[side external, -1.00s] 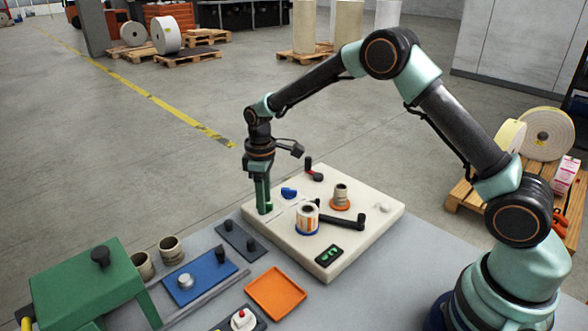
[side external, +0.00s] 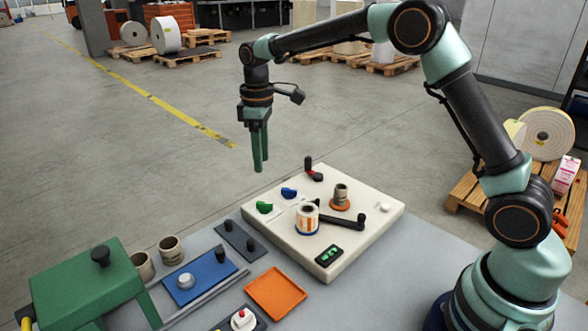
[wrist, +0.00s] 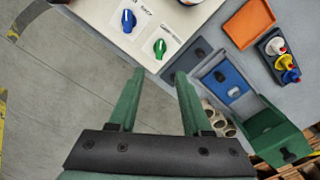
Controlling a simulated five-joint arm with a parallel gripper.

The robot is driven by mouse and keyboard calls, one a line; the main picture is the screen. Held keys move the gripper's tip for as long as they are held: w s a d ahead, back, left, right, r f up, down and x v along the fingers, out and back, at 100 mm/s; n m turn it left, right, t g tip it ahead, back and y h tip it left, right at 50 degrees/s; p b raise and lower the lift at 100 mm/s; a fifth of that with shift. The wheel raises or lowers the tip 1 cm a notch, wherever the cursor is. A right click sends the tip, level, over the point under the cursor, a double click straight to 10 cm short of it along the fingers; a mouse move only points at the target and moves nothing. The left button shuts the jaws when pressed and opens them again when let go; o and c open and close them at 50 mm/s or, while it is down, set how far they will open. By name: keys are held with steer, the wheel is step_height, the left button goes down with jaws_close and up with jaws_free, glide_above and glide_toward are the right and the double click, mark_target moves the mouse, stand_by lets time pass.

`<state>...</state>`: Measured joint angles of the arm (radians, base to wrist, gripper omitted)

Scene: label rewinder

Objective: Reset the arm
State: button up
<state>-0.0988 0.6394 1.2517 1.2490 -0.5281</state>
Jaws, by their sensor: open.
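My gripper (side external: 259,168) hangs above the far left corner of the cream rewinder panel (side external: 352,250), pointing down. Its two green fingers are apart with nothing between them.
The panel also carries a striped label roll (side external: 307,220), an orange-based core (side external: 340,198), a black crank arm (side external: 343,221) and a red-black lever (side external: 312,170). An orange tray (side external: 275,292), a blue plate (side external: 198,277) and a green machine (side external: 85,285) stand in front. Air above the panel is clear.

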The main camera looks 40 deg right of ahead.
steer(key=s+d+r+m+t, duration=0.25)
steer(key=s+r, duration=0.25)
steer(key=s, duration=0.3)
steer(key=s+d+r+m+t, duration=0.2)
steer(key=s+r+m, duration=0.1)
steer(key=s+r, duration=0.3)
steer(key=s+f+m+t, duration=0.1)
steer(key=s+f, duration=0.2)
steer(key=s, duration=0.5)
steer(key=shift+d+m, duration=0.25)
steer(key=shift+m, duration=0.1)
